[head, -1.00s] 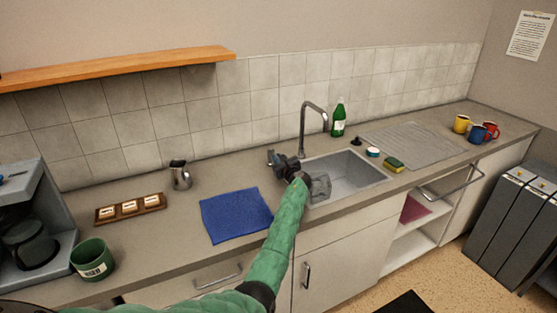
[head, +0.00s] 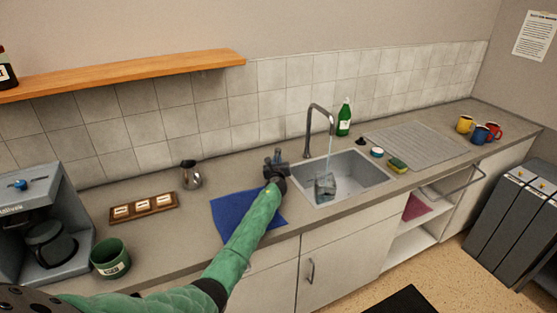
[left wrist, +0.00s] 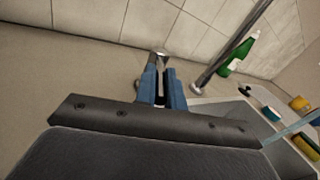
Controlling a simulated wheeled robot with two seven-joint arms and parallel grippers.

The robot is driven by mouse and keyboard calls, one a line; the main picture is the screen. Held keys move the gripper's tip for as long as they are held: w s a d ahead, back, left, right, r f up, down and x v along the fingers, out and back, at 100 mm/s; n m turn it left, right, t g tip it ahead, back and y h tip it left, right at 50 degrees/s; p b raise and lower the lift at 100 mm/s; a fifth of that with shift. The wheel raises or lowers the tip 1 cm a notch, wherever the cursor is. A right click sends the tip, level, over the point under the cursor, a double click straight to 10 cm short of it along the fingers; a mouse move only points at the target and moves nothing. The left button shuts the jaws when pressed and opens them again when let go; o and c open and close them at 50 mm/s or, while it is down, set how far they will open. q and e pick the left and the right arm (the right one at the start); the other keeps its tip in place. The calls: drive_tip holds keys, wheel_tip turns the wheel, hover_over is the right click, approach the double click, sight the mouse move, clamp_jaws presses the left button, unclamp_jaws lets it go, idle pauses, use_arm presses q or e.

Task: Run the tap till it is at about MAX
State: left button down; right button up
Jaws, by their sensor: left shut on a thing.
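The tap (head: 311,130) has a tall curved spout over the sink (head: 362,176). Water (head: 330,147) runs from it in a thin stream, also at the right of the left wrist view (left wrist: 297,128). A clear container (head: 325,188) stands in the sink under the stream; its water level and any MAX mark are too small to read. My left gripper (head: 275,160) is at the tap's lever (head: 277,152), left of the spout. In the left wrist view its blue fingers (left wrist: 160,88) are shut on the lever (left wrist: 158,60). My right gripper is out of view.
A blue cloth (head: 232,213) lies under my left arm. A green bottle (head: 344,118), a small round tub (head: 377,152) and a sponge (head: 397,165) stand around the sink. A metal pitcher (head: 191,176) and a tray (head: 144,207) stand to the left.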

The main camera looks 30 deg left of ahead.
use_arm(q)
drive_tip(key=c, duration=1.5)
unclamp_jaws()
drive_tip(key=shift+s+d, duration=0.3)
drive_tip(key=shift+s, duration=0.35)
drive_tip(key=b+v, duration=0.1)
drive_tip(key=v, duration=0.4)
drive_tip(key=shift+s, duration=0.15)
drive_tip(key=shift+s+d, duration=0.3)
drive_tip(key=shift+s, duration=0.1)
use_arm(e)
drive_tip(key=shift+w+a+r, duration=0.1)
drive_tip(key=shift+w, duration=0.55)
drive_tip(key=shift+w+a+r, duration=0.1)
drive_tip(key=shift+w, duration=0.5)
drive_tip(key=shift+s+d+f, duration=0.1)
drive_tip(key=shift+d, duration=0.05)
